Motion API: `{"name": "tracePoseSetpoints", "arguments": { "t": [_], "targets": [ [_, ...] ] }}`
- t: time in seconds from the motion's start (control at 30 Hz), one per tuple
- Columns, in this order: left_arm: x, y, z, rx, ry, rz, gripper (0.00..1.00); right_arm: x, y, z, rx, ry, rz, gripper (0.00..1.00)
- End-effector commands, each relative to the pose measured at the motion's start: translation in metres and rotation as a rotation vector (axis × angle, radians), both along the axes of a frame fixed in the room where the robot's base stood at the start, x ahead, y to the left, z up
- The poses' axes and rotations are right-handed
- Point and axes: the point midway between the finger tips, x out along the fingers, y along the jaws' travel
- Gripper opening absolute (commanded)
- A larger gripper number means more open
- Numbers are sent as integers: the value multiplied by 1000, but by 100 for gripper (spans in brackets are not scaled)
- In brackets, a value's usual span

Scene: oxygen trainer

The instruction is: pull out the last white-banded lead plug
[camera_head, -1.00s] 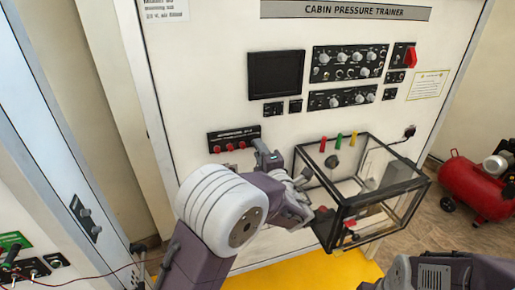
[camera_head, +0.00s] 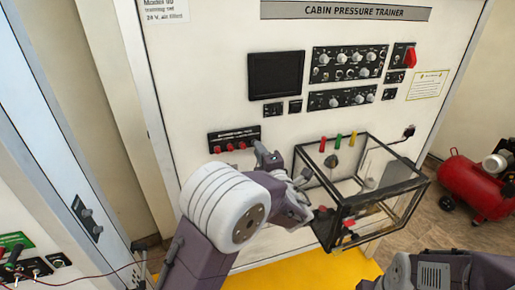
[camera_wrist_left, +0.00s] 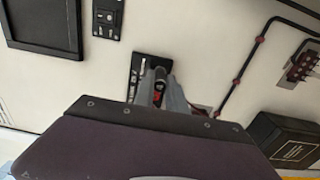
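My left gripper (camera_head: 268,157) reaches up to the trainer panel, just right of and below a black strip with red sockets (camera_head: 234,138). In the left wrist view its two grey fingers (camera_wrist_left: 159,88) point at a dark strip (camera_wrist_left: 138,68) on the white panel. A small dark and red piece (camera_wrist_left: 157,80) shows between the fingers. I cannot tell if they touch it. No white band can be made out on it. My right gripper is out of view; only part of that arm shows at the lower right.
A clear box with a black frame (camera_head: 385,202) stands close to the right of my left arm. A screen (camera_head: 276,76) and knob panels (camera_head: 349,62) are above. A red compressor tank (camera_head: 470,187) is on the floor at right. A thin red lead runs at lower left.

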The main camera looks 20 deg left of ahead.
Motion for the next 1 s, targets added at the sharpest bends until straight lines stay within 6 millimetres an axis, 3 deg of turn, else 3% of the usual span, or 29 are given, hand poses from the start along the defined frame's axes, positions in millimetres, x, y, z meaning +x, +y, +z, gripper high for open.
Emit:
{"name": "tracePoseSetpoints", "arguments": {
  "t": [0.27,1.0],
  "targets": [
    [-2,-1,0,0,0,0,0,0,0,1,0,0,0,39],
    [-32,-22,0,-1,0,-1,0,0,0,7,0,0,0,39]
  ]
}}
